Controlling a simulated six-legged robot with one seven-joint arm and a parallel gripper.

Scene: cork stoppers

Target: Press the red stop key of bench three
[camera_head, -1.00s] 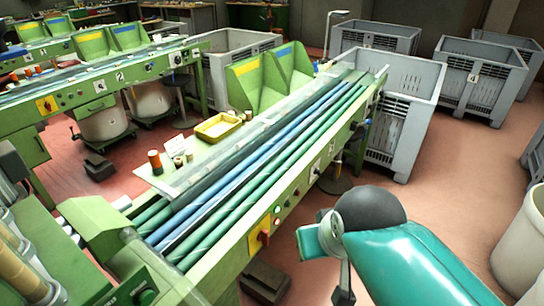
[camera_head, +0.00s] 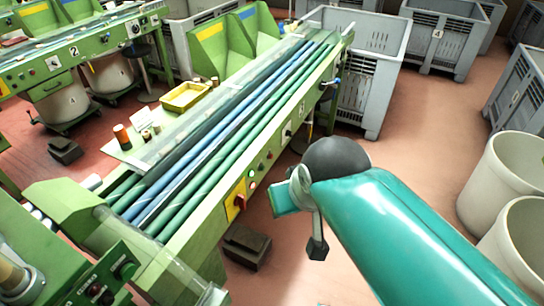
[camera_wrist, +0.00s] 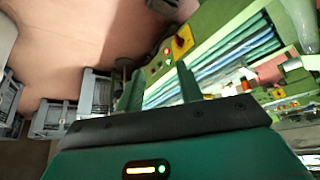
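The near green bench (camera_head: 215,240) carries several blue and green rods along its top. The wrist view also shows the red switch (camera_wrist: 181,42) and the small buttons (camera_wrist: 160,60). My gripper (camera_wrist: 159,66) is open and empty, its two fingers apart. The panel lies beyond the fingertips, not touched.
Bench two (camera_head: 90,55) stands at the back left. A yellow tray (camera_head: 186,97) and spools (camera_head: 122,136) sit beside the rods. A dark pedal box (camera_head: 247,246) is on the floor below the panel.

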